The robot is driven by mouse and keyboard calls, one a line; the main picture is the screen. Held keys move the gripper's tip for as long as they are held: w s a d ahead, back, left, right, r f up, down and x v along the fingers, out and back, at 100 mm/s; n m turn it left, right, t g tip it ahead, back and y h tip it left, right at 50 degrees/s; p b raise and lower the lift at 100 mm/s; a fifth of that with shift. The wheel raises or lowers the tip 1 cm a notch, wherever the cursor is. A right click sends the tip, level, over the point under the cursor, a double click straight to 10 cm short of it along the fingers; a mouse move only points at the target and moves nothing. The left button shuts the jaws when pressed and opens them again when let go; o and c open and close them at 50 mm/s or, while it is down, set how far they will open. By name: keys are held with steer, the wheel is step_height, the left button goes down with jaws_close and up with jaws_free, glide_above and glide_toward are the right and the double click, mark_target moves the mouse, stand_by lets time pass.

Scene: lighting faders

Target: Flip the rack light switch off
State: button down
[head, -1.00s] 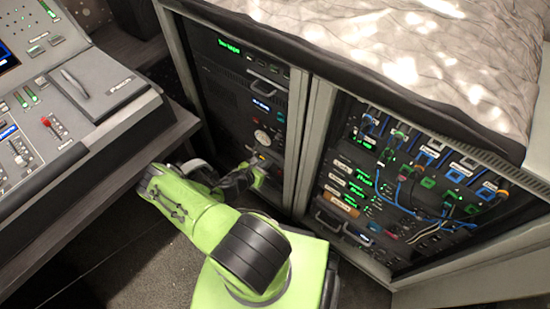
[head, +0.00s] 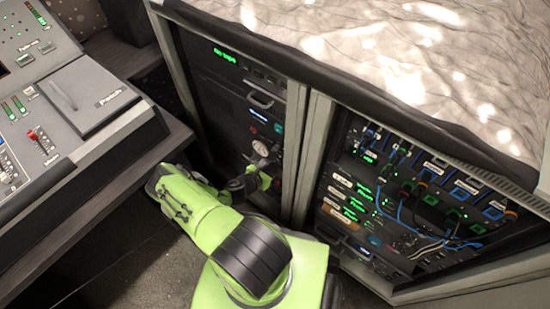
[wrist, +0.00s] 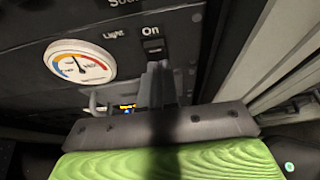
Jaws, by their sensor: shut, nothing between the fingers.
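The rack light switch (wrist: 153,46) is a small dark rocker on the black rack panel. It sits below the word "On" and right of the word "Light" in the wrist view. My gripper (wrist: 158,68) is shut and empty, with its fingertips just below the switch in that view. I cannot tell whether they touch it. In the head view my gripper (head: 266,163) is at the front of the left rack bay (head: 240,100), and the switch cannot be made out there.
A round gauge (wrist: 79,63) is left of the switch. A pale rack frame post (wrist: 255,65) stands close on the right. The right rack bay (head: 400,200) holds many cables. A mixing console (head: 60,110) is at the left.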

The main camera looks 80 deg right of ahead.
steer(key=shift+s+d+r+p, duration=0.15)
steer(key=shift+r+p, duration=0.15)
steer(key=shift+r, duration=0.3)
steer(key=shift+s+d+r+p, duration=0.1)
steer(key=shift+r+p, duration=0.2)
steer(key=shift+r, duration=0.25)
